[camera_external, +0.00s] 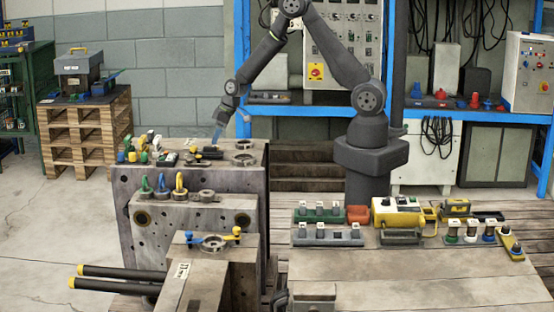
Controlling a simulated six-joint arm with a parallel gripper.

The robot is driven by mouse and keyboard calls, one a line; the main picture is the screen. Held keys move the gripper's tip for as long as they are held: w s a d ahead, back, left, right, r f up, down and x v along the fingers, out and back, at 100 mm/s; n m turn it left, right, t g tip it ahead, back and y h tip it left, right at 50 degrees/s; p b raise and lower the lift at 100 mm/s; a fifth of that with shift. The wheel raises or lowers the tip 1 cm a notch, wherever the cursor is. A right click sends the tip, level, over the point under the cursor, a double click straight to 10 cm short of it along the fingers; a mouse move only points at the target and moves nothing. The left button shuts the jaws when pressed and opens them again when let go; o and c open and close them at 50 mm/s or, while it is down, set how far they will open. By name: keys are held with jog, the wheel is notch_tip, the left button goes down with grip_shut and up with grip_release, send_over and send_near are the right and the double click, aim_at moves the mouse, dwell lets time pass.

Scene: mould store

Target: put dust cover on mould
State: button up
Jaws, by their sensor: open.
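The mould appears to be the large grey steel block (190,182) left of centre, with several fittings on its top. I cannot pick out the dust cover with certainty.
Yellow, green and white fittings (150,148) crowd the block's top left. Coloured lifting eyes (163,186) stand on a lower step. Black bars (120,286) stick out front left. The wooden bench (400,284) at right holds several parts at its back; its front is clear.

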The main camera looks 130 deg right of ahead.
aim_at(211, 147)
jog(key=shift+d+x, duration=0.2)
jog(key=shift+x, duration=3.4)
jog(key=c, duration=0.8)
jog(key=shift+c, duration=0.2)
jog(key=shift+r, duration=0.15)
